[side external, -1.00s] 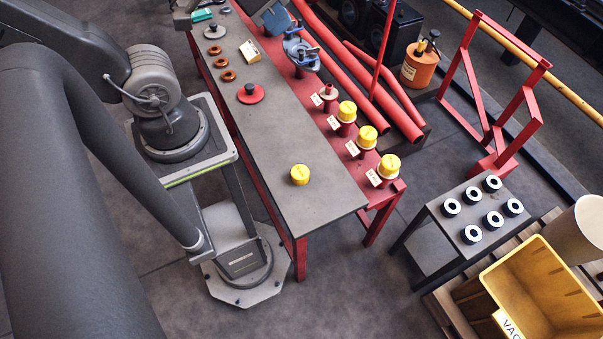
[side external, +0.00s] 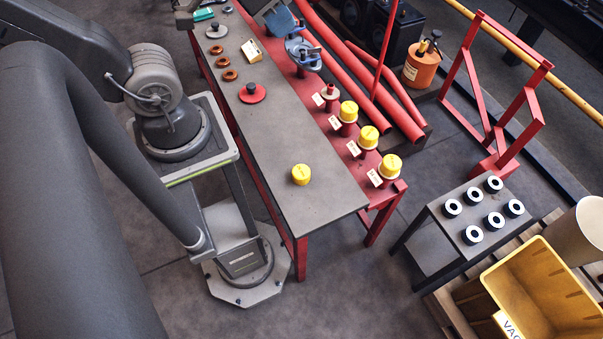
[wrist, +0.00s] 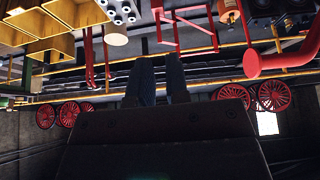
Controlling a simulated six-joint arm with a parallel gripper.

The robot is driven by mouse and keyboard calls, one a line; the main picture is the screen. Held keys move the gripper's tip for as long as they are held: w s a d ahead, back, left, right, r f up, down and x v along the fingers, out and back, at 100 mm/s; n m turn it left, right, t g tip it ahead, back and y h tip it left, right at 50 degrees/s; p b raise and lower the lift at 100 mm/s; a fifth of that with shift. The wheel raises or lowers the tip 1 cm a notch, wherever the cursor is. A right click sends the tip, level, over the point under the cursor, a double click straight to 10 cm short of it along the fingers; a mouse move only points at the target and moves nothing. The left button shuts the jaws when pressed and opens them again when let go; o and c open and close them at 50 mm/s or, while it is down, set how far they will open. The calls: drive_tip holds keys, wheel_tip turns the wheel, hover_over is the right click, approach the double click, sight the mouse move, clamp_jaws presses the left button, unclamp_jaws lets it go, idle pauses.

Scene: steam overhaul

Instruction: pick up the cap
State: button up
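A yellow cap (side external: 301,175) lies by itself on the grey top of the long workbench (side external: 285,140), near its front end. Three more yellow caps sit on posts along the bench's red side ledge: a far one (side external: 348,111), a middle one (side external: 368,137) and a near one (side external: 390,163). In the wrist view my gripper (wrist: 162,78) points out across the workshop, with a gap between its two dark fingers and nothing held. No cap shows near the fingers there. I cannot make out my gripper in the side view.
A red disc with a black knob (side external: 252,93), orange rings (side external: 226,61) and a tag (side external: 251,51) lie farther up the bench. A small table (side external: 445,236) with several black-and-white rings and a yellow bin (side external: 541,290) stand right. The bench around the lone cap is clear.

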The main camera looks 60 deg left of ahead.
drive_tip(key=o, duration=1.3)
drive_tip(key=n+g, duration=0.6)
drive_tip(key=n, duration=1.2)
hover_over(301, 171)
wheel_tip(301, 171, down, 38)
wheel_tip(301, 171, down, 13)
drive_tip(key=shift+f, duration=0.2)
